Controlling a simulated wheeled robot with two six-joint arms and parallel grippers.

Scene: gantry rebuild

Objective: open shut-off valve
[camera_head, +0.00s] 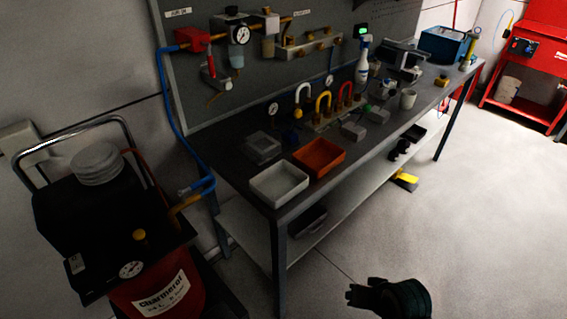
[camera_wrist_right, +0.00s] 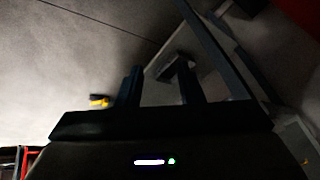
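A red valve-like body (camera_head: 194,40) is mounted at the upper left of the grey wall board, with a blue hose running down from it. I cannot tell for sure which fitting is the shut-off valve or how its handle is set. A smaller red-handled fitting (camera_head: 210,74) hangs just below it. My right gripper (camera_head: 362,289) is over the open floor at the bottom of the head view, far from the board. In the right wrist view its two fingers (camera_wrist_right: 160,76) stand apart with nothing between them. My left gripper is not in view.
A workbench (camera_head: 226,164) carries a white tray (camera_head: 279,196), an orange tray (camera_head: 341,153), bottles and fittings. A black and red machine (camera_head: 110,215) stands at the left. A yellow item (camera_head: 406,181) lies beneath the bench edge.

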